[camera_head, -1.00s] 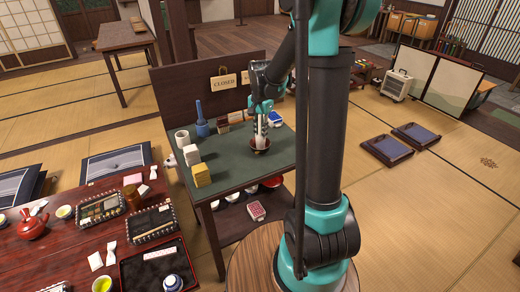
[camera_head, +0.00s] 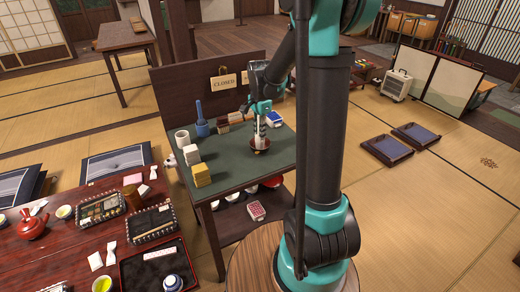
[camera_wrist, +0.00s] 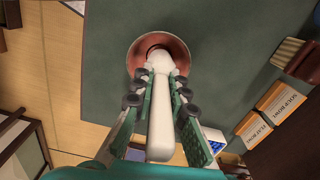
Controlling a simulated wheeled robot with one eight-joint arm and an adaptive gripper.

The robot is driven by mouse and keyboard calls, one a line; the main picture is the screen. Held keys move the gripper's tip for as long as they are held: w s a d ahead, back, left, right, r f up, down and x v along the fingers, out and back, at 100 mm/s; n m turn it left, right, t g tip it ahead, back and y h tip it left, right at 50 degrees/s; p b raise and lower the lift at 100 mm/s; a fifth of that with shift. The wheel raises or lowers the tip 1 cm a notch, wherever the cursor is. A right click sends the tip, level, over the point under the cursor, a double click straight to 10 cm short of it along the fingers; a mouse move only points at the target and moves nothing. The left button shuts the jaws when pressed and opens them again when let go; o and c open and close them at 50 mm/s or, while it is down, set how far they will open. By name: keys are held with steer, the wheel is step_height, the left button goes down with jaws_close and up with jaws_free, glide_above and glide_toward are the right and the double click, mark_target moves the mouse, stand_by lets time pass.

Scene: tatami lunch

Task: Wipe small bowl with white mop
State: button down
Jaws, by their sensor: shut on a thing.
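The small bowl (camera_wrist: 172,44) is reddish-brown and stands on the green-topped side table (camera_head: 225,187). It also shows small in the head view (camera_head: 259,151), below my gripper. The white mop (camera_wrist: 160,125) has a pale handle and a rounded white head. My gripper (camera_wrist: 160,84) is shut on the mop's handle, with a finger on each side. The mop's head is at the bowl's near inner side in the wrist view. Whether it touches the bowl's inner surface is hard to tell.
Yellow and white blocks (camera_head: 201,174), a white cup (camera_head: 182,138) and a blue bottle-like thing (camera_head: 202,120) stand left on the side table. Labelled boxes (camera_wrist: 281,101) lie at right in the wrist view. A dark back panel (camera_head: 170,90) rises behind.

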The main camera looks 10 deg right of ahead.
steer(key=m, duration=0.3)
steer(key=shift+a+m, duration=0.15)
steer(key=shift+m, duration=0.25)
steer(key=m, duration=0.4)
steer(key=shift+s+a+m, duration=0.15)
steer(key=shift+m, duration=0.15)
steer(key=n, duration=0.6)
steer(key=shift+d, duration=0.2)
steer(key=n, duration=0.4)
steer(key=shift+s+d, duration=0.1)
steer(key=n, duration=0.4)
steer(key=shift+d, duration=0.15)
steer(key=m, duration=0.7)
steer(key=shift+w, duration=0.2)
steer(key=m, duration=0.7)
steer(key=shift+w, duration=0.2)
